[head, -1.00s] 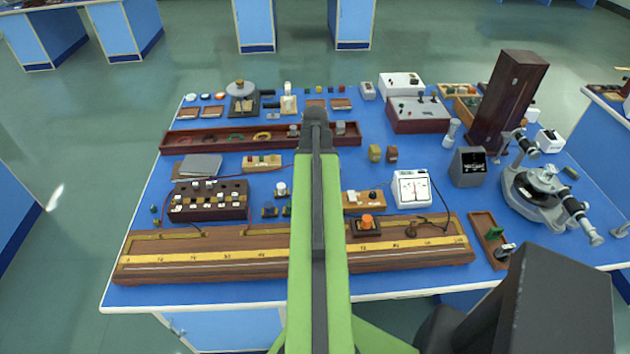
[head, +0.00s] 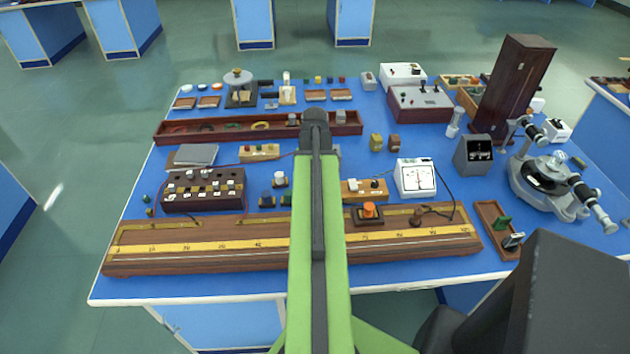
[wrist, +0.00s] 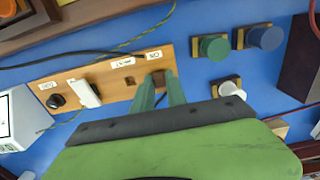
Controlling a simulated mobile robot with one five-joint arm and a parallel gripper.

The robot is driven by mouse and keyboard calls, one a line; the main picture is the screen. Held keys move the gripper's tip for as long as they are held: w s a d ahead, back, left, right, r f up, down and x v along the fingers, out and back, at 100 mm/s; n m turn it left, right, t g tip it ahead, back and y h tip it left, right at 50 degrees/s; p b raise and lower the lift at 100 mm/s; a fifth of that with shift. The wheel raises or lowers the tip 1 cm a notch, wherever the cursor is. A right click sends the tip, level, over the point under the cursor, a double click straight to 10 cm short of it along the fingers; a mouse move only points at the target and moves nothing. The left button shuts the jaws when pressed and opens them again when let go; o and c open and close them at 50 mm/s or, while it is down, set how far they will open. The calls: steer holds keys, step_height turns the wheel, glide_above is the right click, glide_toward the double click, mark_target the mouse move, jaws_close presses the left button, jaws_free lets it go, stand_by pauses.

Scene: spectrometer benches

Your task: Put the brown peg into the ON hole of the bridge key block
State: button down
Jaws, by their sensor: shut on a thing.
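The bridge key block (wrist: 105,78) is a light wooden strip in the wrist view, with white labels, a white lever and a black knob. It also shows in the head view (head: 352,191), partly behind my arm.
Green (wrist: 213,47), blue (wrist: 264,37) and white (wrist: 230,87) knobs on small bases stand right of the block. A white meter (wrist: 18,118) is at its left end. The long wooden metre bridge (head: 200,258) lies along the bench front. Cables run over the block.

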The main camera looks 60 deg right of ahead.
steer(key=c, duration=1.3)
jaws_free()
steer(key=shift+o, duration=0.2)
step_height(320, 180, up, 18)
steer(key=p, duration=1.7)
steer(key=shift+f+p, duration=0.25)
steer(key=shift+p, duration=0.05)
steer(key=shift+f, duration=0.1)
